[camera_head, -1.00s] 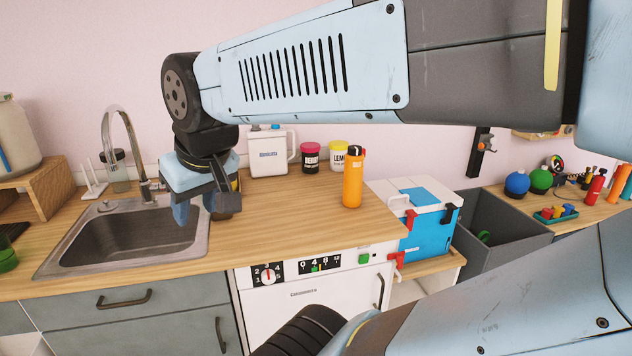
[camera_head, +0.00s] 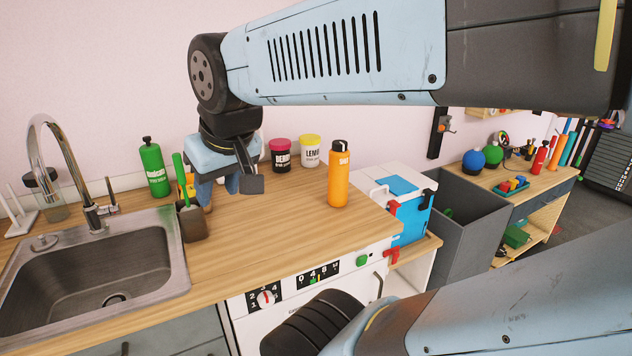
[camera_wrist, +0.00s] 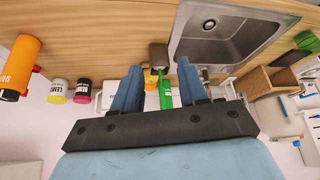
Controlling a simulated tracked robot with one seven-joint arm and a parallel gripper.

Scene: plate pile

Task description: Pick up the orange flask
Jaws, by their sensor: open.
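The orange flask (camera_head: 338,176) stands upright on the wooden counter near its right end, with a black cap and white lettering. In the wrist view the flask (camera_wrist: 20,64) shows at the left edge, upside down. My gripper (camera_head: 228,186) hangs over the counter to the left of the flask, apart from it. In the wrist view my gripper (camera_wrist: 158,84) has its two blue fingers spread, with nothing held between them.
A sink (camera_head: 85,265) lies left. A green bottle (camera_head: 153,167) and a brown holder (camera_head: 193,224) stand beside it. Black (camera_head: 281,156) and white (camera_head: 310,151) jars stand behind. A blue-and-white cooler (camera_head: 412,215) sits right of the counter. Counter around the flask is clear.

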